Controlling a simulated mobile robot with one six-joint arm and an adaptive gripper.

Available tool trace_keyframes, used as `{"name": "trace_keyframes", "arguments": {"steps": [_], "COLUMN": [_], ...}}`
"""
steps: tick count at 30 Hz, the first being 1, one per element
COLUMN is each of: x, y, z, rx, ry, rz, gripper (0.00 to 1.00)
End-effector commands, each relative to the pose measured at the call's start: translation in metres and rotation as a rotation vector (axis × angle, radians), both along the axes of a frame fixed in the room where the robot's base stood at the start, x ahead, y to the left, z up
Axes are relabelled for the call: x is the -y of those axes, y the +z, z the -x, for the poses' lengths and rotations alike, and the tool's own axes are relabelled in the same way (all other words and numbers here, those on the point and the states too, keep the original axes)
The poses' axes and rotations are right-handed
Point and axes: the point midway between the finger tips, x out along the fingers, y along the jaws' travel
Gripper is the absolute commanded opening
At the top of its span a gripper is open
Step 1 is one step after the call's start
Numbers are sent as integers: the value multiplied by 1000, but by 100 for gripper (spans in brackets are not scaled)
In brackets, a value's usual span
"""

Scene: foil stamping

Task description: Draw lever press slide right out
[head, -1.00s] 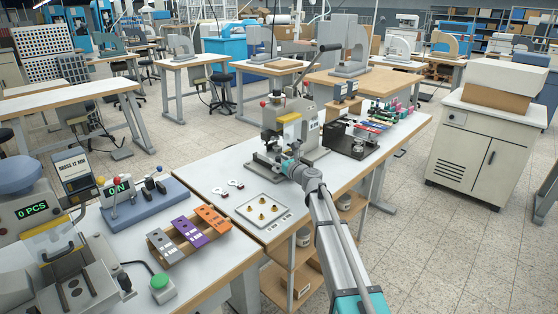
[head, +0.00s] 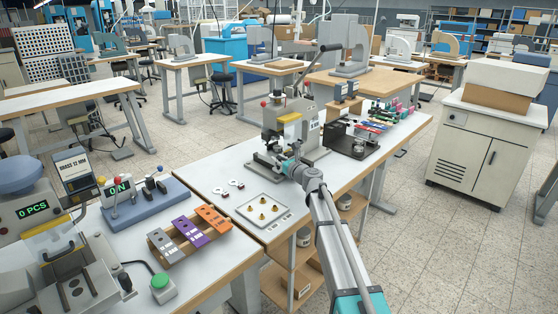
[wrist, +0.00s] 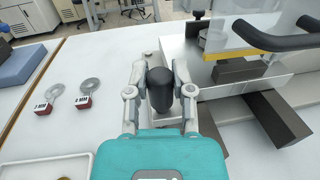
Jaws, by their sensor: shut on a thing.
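The lever press (head: 292,125) stands on the white bench in the middle of the head view, its long lever raised. Its slide (head: 264,160) sits low at the front of the press, partly hidden by my arm. In the wrist view the slide's black knob (wrist: 160,90) is upright between my fingers. My gripper (wrist: 160,88) is shut on this knob, one finger on each side. In the head view my gripper (head: 288,163) is small beside the press base. A clear guard and black handle (wrist: 275,38) are at the upper right in the wrist view.
Two red-tagged rings (wrist: 87,93) lie on the bench to the left. A tray with several brass pieces (head: 263,210) is in front of the press. A black fixture (head: 352,140) stands to its right.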

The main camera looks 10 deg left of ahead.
Motion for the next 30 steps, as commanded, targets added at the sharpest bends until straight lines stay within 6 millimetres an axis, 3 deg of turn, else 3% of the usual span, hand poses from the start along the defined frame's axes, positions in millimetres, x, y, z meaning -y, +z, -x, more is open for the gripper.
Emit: {"name": "trace_keyframes", "arguments": {"steps": [8,24,30], "x": [22,106,120], "y": [0,0,0], "z": [19,84,94], "rx": [-1,-1,-1], "ry": [-2,-3,-1], "rz": [-1,-1,-1], "gripper": [0,0,0]}}
